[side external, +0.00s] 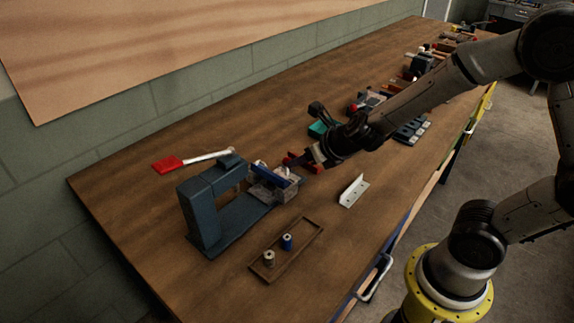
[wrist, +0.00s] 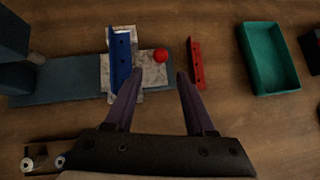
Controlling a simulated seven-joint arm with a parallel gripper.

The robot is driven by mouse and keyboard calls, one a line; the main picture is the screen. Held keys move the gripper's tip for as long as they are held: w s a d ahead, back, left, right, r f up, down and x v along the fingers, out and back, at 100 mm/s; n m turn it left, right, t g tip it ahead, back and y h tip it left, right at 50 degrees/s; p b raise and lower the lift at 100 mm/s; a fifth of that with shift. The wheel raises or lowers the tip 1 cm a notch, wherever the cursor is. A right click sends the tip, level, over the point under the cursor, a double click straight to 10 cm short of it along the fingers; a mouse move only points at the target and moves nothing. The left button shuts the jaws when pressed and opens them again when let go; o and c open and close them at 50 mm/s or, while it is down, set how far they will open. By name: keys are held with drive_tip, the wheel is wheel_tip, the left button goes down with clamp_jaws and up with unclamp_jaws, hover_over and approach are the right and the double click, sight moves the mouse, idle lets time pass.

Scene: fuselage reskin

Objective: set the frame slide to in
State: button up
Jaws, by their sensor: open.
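The dark blue frame (side external: 198,213) stands upright on a flat base (side external: 238,228) at the near left of the bench. Its grey metal slide block (wrist: 152,78) sits at the base's right end, with a blue strip with holes (wrist: 120,60) upon it. A red ball knob (wrist: 160,55) shows at the block's right part in the wrist view. My gripper (wrist: 160,74) is open, its two fingers apart, with the knob just beyond and between the fingertips. In the side view my gripper (side external: 312,156) is low beside the block, and the knob cannot be made out there.
A red strip with holes (wrist: 195,62) lies just right of my right finger. A teal tray (wrist: 272,57) is farther right. A wooden tray (side external: 302,251) with two spools and a pale angle bracket (side external: 353,190) lie nearer the front edge. A red-headed tool (side external: 168,165) lies behind the frame.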

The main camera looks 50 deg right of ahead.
drive_tip(key=shift+x, duration=4.4)
clamp_jaws()
